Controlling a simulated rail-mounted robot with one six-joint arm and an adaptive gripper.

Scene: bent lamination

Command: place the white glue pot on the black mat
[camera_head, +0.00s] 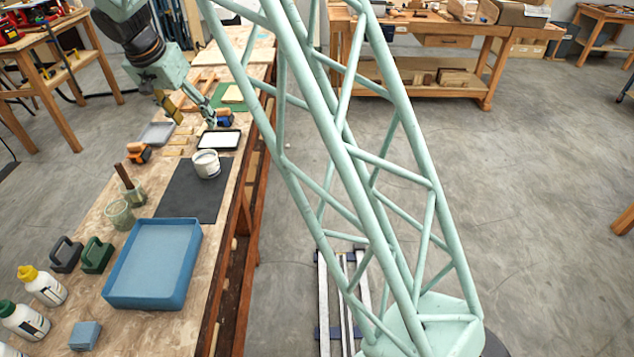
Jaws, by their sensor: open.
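The white glue pot (206,164) stands upright on the black mat (186,202), near the mat's far right edge. The mat lies flat on the wooden bench, and most of its surface is bare. My gripper (196,119) is open and empty. Its fingers point down, above and beyond the pot in the picture, apart from it. Nothing is between the fingers that I can see.
A blue tray (152,306) lies in front of the mat. Glass jars (120,215) stand to its left. A white tablet-like tray (219,139) and small wood blocks (180,141) lie beyond it. Glue bottles (42,287) stand front left.

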